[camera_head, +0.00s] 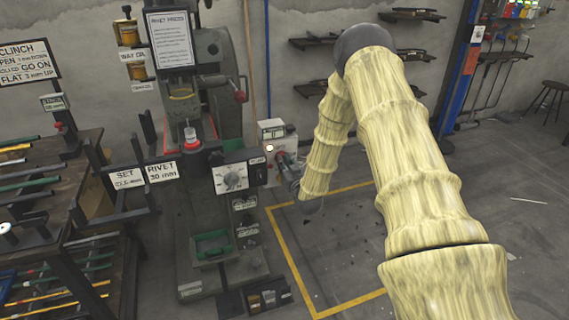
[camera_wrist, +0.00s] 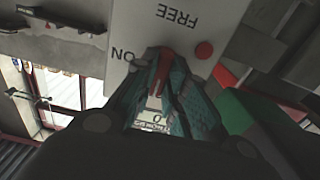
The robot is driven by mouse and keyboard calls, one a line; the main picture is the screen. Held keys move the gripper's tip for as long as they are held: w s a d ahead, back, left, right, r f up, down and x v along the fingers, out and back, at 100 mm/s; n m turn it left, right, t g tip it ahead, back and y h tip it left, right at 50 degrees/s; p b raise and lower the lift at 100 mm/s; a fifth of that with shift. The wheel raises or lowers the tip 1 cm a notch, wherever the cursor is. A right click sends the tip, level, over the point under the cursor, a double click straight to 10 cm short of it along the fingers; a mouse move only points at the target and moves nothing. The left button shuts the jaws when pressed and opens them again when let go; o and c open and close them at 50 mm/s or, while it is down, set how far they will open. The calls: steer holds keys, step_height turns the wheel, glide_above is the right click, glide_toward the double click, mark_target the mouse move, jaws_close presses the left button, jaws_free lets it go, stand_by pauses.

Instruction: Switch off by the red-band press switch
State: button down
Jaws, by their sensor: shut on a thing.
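The switch box (camera_head: 277,137) is a pale box on the right side of a grey-green rivet press (camera_head: 229,75), with a small lit yellowish lamp on its front. My gripper (camera_head: 290,166) is at the front of this box. In the wrist view the box's white face (camera_wrist: 185,35) shows upside down, with the words FREE and ON and a round red spot (camera_wrist: 204,50). My gripper (camera_wrist: 160,80) is shut on a red switch handle (camera_wrist: 165,62) at that face, close to the word ON. The fingers hide most of the handle. I cannot make out a red band.
A rack (camera_head: 60,200) with coloured rods stands at the left. Wall shelves (camera_head: 318,42) are behind my arm. The floor inside the yellow line (camera_head: 290,262) is mostly clear.

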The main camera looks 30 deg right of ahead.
steer(key=shift+s+f, duration=0.1)
steer(key=shift+f, duration=0.1)
steer(key=c, duration=1.4)
jaws_free()
steer(key=shift+d, duration=0.1)
steer(key=shift+c, duration=0.2)
steer(key=shift+r, duration=0.1)
steer(key=v, duration=1.2)
